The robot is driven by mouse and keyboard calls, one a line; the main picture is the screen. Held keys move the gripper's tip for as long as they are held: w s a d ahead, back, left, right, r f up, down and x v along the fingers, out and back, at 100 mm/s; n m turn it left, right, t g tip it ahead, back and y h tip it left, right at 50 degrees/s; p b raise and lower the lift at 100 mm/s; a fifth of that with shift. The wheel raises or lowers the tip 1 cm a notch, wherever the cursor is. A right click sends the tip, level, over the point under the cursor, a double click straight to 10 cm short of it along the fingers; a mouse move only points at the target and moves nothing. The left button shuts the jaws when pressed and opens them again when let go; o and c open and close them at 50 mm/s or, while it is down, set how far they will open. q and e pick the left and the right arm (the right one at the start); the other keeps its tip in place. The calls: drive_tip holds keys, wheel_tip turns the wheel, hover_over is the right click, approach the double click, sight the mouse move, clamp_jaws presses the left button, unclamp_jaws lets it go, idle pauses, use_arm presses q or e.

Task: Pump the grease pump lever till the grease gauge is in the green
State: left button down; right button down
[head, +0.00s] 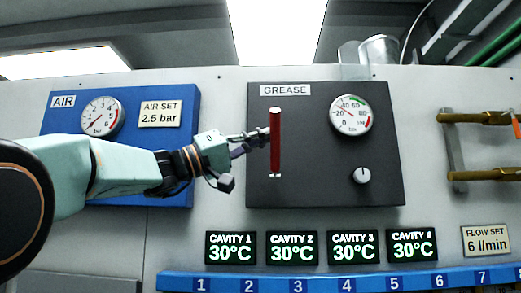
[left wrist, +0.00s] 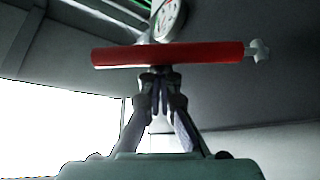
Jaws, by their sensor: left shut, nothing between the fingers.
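The grease pump lever (head: 275,142) is a red bar standing upright on the dark GREASE panel (head: 320,190). The grease gauge (head: 351,115) is a round white dial right of the lever, with a green band at its upper right and a red one at lower right. Its needle is too small to read surely. My left gripper (head: 263,137) is shut and empty, its tips at the lever's left side. In the left wrist view the lever (left wrist: 165,54) lies across just beyond my shut fingertips (left wrist: 160,80); I cannot tell whether they touch. My right gripper is not in view.
A blue AIR panel (head: 175,190) with its own gauge (head: 101,117) is behind my left arm. A small knob (head: 362,175) sits below the grease gauge. Brass fittings (head: 480,117) stick out at the right. Cavity displays (head: 292,248) and a blue numbered rail (head: 325,283) run below.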

use_arm(q)
drive_tip(key=shift+s+d+f+m+g+h+b, duration=0.1)
drive_tip(key=shift+s+f+m+g+h+b, duration=0.25)
drive_tip(key=shift+m+b, duration=0.4)
drive_tip(key=shift+s+f+m+g+h+b, duration=0.1)
drive_tip(key=shift+f+m+g+b, duration=0.2)
drive_tip(key=shift+f+m+b, duration=0.4)
drive_tip(key=shift+s+d+f+m+g+h+b, duration=0.1)
drive_tip(key=shift+s+f+m+g+h+b, duration=0.2)
drive_tip(key=shift+m+b, duration=0.45)
drive_tip(key=f+m+g+b, duration=0.1)
drive_tip(key=m, duration=0.1)
drive_tip(key=s+f+m+g+h+b, duration=0.1)
drive_tip(key=m+g+b, duration=0.1)
drive_tip(key=shift+f+g+b, duration=0.15)
drive_tip(key=shift+g+b, duration=0.1)
drive_tip(key=shift+b, duration=0.05)
drive_tip(key=shift+s+f+b, duration=0.1)
drive_tip(key=shift+f+b, duration=0.35)
drive_tip(key=shift+b, duration=0.05)
drive_tip(key=shift+f, duration=0.1)
